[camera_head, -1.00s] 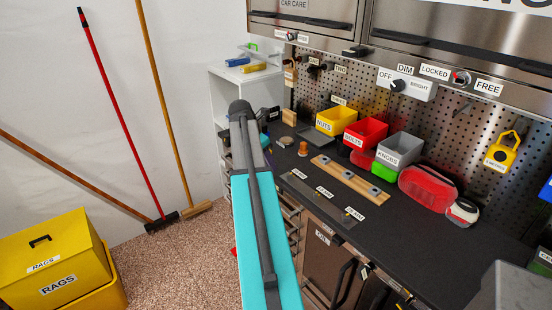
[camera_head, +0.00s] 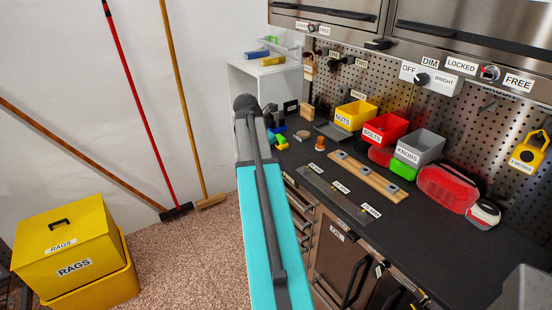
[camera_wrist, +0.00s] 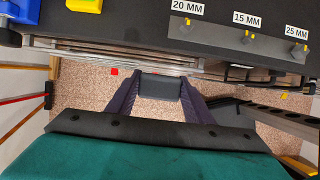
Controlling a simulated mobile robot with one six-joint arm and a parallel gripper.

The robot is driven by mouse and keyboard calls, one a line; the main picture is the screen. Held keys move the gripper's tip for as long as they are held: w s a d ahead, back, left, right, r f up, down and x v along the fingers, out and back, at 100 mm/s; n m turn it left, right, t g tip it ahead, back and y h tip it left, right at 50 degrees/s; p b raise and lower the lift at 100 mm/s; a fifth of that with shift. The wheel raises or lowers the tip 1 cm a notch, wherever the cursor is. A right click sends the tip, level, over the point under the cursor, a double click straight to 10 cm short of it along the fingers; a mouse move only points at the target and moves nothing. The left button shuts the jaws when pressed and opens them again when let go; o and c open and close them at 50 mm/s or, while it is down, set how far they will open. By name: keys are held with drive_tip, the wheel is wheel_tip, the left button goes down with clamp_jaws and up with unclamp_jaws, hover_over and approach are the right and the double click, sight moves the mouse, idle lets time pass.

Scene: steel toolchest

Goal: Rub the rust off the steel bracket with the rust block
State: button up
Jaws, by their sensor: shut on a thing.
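My gripper (camera_wrist: 160,90) is shut on a dark grey block (camera_wrist: 160,88), which I take to be the rust block. The block hangs clear in front of the workbench (camera_wrist: 120,18), over the speckled floor. In the head view my arm hides the gripper and block. A flat grey plate (camera_head: 331,131) lies at the back of the bench beneath the pegboard. It may be the steel bracket, but I cannot tell, and no rust can be made out.
A blue, yellow and green fixture (camera_head: 279,139) stands at the bench's left end. A labelled grey strip (camera_head: 318,185) lies along the front edge, with a wooden strip (camera_head: 367,176) behind it. Nuts (camera_head: 355,114), bolts (camera_head: 384,134) and knobs (camera_head: 418,149) bins line the back.

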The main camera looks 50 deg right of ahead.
drive_tip(key=o, duration=0.3)
drive_tip(key=shift+c, duration=0.6)
drive_tip(key=shift+w+a, duration=0.15)
drive_tip(key=shift+a, duration=0.05)
drive_tip(key=w+a+f+m, duration=0.1)
drive_tip(key=w+a+f, duration=0.25)
drive_tip(key=a, duration=0.45)
drive_tip(key=w+a+f, duration=0.3)
drive_tip(key=w+a, duration=0.2)
drive_tip(key=a, duration=0.2)
drive_tip(key=w+a+f+m, duration=0.1)
drive_tip(key=w+a+f, duration=0.2)
drive_tip(key=w+a, duration=0.35)
drive_tip(key=a+f, duration=0.3)
drive_tip(key=a, duration=0.7)
drive_tip(key=a+f+m+g, duration=0.1)
drive_tip(key=a+f, duration=0.2)
drive_tip(key=a, duration=0.7)
drive_tip(key=a+f, duration=0.3)
drive_tip(key=a, duration=0.7)
drive_tip(key=shift+s+a+m+b, duration=0.2)
drive_tip(key=shift+s+m+b, duration=0.15)
drive_tip(key=shift+b, duration=0.1)
